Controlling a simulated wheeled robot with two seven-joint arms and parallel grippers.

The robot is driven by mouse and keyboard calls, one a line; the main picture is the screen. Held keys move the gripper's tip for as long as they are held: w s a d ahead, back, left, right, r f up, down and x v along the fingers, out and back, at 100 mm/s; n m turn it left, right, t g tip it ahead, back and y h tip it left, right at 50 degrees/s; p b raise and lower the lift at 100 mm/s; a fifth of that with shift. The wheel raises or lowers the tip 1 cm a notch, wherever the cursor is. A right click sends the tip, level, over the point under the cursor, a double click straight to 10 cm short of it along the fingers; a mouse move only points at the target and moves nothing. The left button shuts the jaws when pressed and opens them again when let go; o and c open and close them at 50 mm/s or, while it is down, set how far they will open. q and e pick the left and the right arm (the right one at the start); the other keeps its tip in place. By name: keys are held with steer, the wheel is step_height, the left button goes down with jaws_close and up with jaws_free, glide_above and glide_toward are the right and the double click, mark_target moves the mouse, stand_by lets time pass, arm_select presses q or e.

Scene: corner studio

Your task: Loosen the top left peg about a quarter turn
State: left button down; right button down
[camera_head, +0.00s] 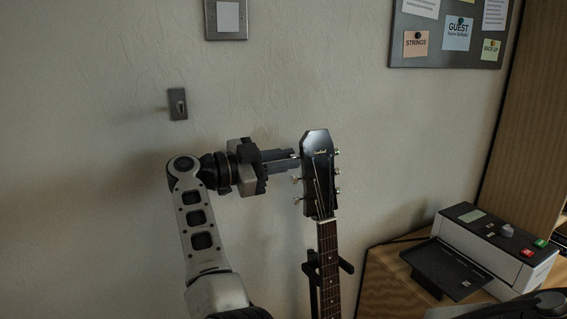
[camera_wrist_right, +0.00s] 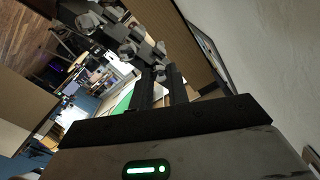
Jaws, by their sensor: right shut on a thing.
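The guitar's dark headstock (camera_head: 317,152) stands upright, with its neck (camera_head: 329,270) below. Its left side carries a middle peg (camera_head: 296,179) and a lower peg (camera_head: 297,200), both bare. My right gripper (camera_head: 296,159) reaches in from the left, level with the top left peg, and its fingers hide most of that peg. It is shut on that peg. The peg's exact angle cannot be told. My left gripper is out of view.
The guitar rests on a black stand (camera_head: 346,266) near the wall. Several pegs (camera_head: 337,171) line the headstock's right side. A printer-like device (camera_head: 490,250) sits on a wooden desk (camera_head: 388,287) at the right. A notice board (camera_head: 445,55) hangs above. The wall left of my arm is clear.

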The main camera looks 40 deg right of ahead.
arm_select(q)
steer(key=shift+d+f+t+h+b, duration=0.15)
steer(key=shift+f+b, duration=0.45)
steer(key=shift+b, duration=0.9)
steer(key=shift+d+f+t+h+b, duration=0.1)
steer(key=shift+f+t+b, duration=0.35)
steer(key=shift+b, duration=1.05)
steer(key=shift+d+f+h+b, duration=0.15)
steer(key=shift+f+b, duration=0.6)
steer(key=shift+b, duration=0.75)
arm_select(e)
steer(key=shift+f+m, duration=0.15)
steer(key=shift+m, duration=7.35)
steer(key=c, duration=1.3)
jaws_free()
steer(key=shift+c, duration=0.2)
steer(key=shift+a, duration=0.15)
